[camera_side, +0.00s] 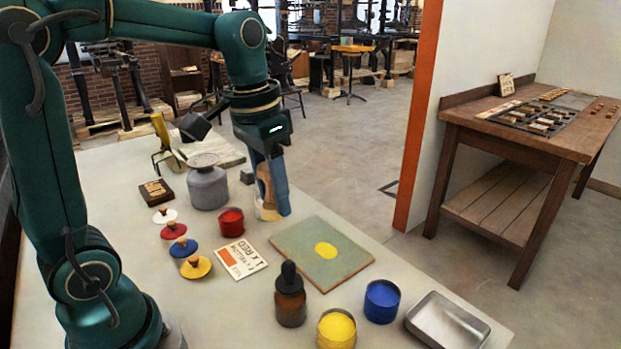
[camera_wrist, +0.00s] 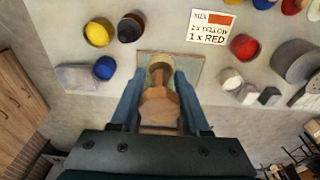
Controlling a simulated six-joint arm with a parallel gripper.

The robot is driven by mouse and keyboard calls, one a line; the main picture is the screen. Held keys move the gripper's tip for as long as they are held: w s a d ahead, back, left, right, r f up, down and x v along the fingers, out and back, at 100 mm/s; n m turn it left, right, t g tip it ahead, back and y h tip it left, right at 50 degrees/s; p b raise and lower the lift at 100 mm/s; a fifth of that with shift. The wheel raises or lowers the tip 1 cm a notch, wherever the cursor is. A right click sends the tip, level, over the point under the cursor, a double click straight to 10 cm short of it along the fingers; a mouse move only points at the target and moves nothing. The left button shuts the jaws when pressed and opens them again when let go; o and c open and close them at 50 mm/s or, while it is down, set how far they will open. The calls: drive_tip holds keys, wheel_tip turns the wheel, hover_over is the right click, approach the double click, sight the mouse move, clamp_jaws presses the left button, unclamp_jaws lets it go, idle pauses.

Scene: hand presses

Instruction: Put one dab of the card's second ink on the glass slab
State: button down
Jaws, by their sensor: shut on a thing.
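The recipe card (camera_side: 240,260) lists yellow first and red second, under an orange-red patch; it also shows in the wrist view (camera_wrist: 212,27). The open red ink pot (camera_side: 231,222) stands behind the card. The glass slab (camera_side: 300,250), grey-green with a brown edge, lies right of the card and bears one yellow dab (camera_side: 326,250). My gripper (camera_side: 272,200) is shut on a wooden-handled tool (camera_wrist: 160,108), above the table behind the slab. The tool's pale lower end overlaps the slab in the wrist view. I cannot tell whether it carries ink.
A dropper bottle (camera_side: 290,295), yellow pot (camera_side: 337,329), blue pot (camera_side: 381,301) and metal tray (camera_side: 446,320) stand in front and right of the slab. Knobbed lids (camera_side: 183,247) line the left.

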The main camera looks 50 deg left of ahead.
idle(0.3)
drive_tip(key=shift+w+m, duration=0.1)
drive_tip(key=shift+m, duration=0.2)
drive_tip(key=w+a+m, duration=0.2)
drive_tip(key=w+a, duration=0.1)
drive_tip(key=a, duration=0.5)
drive_tip(key=n+g+y, duration=0.1)
drive_tip(key=n, duration=0.2)
hover_over(234, 217)
wheel_tip(234, 217, down, 6)
drive_tip(key=r, duration=0.1)
drive_tip(key=shift+f, duration=3.05)
drive_tip(key=shift+f, duration=0.75)
drive_tip(key=shift+r, duration=0.1)
wheel_tip(234, 217, up, 7)
